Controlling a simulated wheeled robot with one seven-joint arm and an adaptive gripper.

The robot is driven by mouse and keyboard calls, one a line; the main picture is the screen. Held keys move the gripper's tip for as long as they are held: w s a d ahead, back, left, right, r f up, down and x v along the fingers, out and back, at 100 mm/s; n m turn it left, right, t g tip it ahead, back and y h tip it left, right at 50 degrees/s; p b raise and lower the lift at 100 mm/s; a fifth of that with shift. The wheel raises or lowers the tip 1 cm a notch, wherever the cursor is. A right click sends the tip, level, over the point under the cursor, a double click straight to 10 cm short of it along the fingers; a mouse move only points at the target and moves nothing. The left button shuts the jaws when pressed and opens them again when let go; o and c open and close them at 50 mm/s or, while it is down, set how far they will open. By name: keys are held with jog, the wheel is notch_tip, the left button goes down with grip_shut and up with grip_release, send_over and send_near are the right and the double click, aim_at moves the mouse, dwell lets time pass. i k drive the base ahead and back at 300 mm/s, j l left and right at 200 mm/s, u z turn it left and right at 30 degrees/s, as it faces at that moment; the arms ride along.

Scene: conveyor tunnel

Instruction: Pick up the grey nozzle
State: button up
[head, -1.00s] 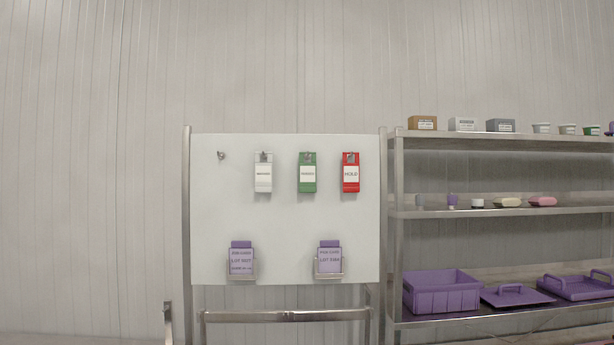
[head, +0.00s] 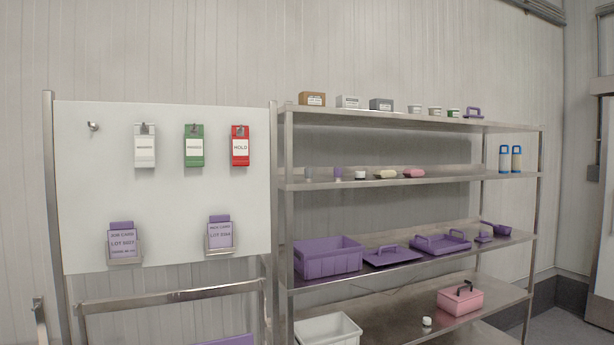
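No part of my gripper shows in the head view. Small items stand in a row on the second shelf (head: 450,178) of the steel rack. At the left end of that row is a small greyish piece (head: 309,173), which may be the grey nozzle; it is too small to tell for sure. Beside it are a small purple piece (head: 337,174) and a white piece with a dark top (head: 360,175). A small white item (head: 427,322) lies on the bottom shelf.
A yellow item (head: 386,174) and a pink item (head: 414,173) share the second shelf, with blue-and-white bottles (head: 504,158) at its right. Purple bin (head: 328,258) and trays sit below. A white board (head: 165,205) with tags stands left of the rack.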

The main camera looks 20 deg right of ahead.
aim_at(308, 171)
jog(key=i+l, duration=0.15)
jog(key=l, duration=0.2)
jog(key=i+l, duration=0.15)
jog(key=l, duration=0.25)
jog(key=i+l+z, duration=0.1)
jog(key=l, duration=0.25)
jog(key=i+l, duration=0.2)
jog(key=l, duration=0.15)
